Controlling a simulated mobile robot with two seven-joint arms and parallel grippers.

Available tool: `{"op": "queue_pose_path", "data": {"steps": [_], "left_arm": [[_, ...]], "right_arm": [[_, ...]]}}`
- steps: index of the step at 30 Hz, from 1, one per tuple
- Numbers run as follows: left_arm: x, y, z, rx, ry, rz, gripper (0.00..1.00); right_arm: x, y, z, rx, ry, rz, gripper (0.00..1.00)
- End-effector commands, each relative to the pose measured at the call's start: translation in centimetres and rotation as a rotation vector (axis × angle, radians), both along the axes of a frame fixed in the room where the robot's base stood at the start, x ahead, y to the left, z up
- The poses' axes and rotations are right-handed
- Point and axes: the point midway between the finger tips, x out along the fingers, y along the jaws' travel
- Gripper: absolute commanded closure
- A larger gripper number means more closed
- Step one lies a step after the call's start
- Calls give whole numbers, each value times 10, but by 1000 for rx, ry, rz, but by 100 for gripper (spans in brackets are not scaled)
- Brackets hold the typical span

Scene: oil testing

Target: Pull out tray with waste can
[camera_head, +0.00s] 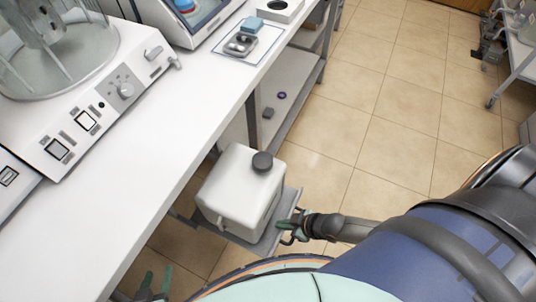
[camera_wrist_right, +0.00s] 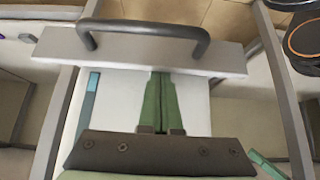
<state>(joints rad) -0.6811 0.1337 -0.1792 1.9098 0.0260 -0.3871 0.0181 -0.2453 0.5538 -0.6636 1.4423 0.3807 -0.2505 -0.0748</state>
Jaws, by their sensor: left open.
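The white waste can (camera_head: 237,190) with its black cap (camera_head: 262,162) stands upright on a grey tray (camera_head: 270,238), which juts out from under the bench. My right gripper (camera_head: 285,228) is at the tray's outer edge. In the right wrist view its green fingers (camera_wrist_right: 161,76) are together, with their tips by a grey panel (camera_wrist_right: 230,58). A black bar handle (camera_wrist_right: 145,28) on that panel lies ahead of the tips, not visibly between them. My left gripper (camera_head: 155,279) is open and empty at the lower left, partly cut off by the frame.
The white bench (camera_head: 165,140) carries lab machines and a small mat with dishes (camera_head: 243,42). A lower shelf (camera_head: 290,85) lies beneath it. Tiled floor (camera_head: 385,110) is clear beyond the tray. A side table (camera_head: 515,60) stands at the far right.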

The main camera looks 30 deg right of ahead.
Motion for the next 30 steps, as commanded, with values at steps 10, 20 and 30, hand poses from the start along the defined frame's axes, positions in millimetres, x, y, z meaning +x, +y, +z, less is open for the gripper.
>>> {"op": "queue_pose_path", "data": {"steps": [10, 20, 30], "left_arm": [[0, -2, 6, -4, 3, -2, 50], [0, -3, 6, -5, 3, -2, 50], [1, -3, 25, -5, 0, -2, 50]], "right_arm": [[-13, -10, 1, 3, -3, -1, 100], [-13, -9, 1, 3, -3, -1, 100], [-15, -10, 18, 3, -3, -1, 100]]}}
